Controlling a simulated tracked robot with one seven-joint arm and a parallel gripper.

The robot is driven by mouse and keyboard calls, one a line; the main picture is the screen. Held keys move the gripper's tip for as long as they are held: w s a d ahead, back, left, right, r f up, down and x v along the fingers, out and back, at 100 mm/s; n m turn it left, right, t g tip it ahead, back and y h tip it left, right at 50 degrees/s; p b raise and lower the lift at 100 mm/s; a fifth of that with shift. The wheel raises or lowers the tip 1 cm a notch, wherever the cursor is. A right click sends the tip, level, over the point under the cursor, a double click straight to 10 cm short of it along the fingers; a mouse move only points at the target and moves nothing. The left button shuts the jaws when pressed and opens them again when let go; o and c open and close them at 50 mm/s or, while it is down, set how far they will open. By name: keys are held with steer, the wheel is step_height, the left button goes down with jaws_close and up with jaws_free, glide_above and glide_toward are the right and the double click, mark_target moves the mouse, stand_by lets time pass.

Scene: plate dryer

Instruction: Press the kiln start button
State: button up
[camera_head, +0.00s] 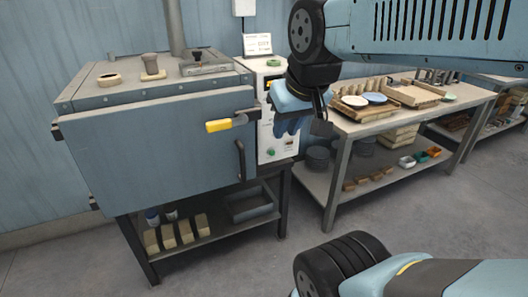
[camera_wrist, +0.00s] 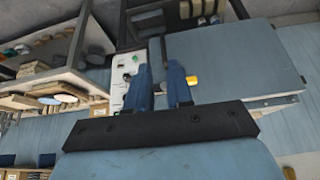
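The kiln (camera_head: 160,140) is a grey-blue box on a dark stand, and its front door looks closed. A yellow-ended latch handle (camera_head: 219,125) lies across the door's upper right; it also shows in the wrist view (camera_wrist: 192,80). Right of the door is a pale control panel (camera_head: 264,138) with a green button (camera_head: 270,152) low on it. The button also shows in the wrist view (camera_wrist: 136,58), left of the fingertips. My gripper (camera_head: 292,132) is in front of the panel, its blue fingers apart and empty in the wrist view (camera_wrist: 158,68). It hides part of the panel.
A dark vertical door handle (camera_head: 240,160) sticks out left of the panel. A worktable (camera_head: 350,128) with plates and trays stands to the right. A shelf under the kiln (camera_head: 205,238) holds blocks and a bin. The floor in front is clear.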

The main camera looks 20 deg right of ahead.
jaws_close()
stand_by(1.0)
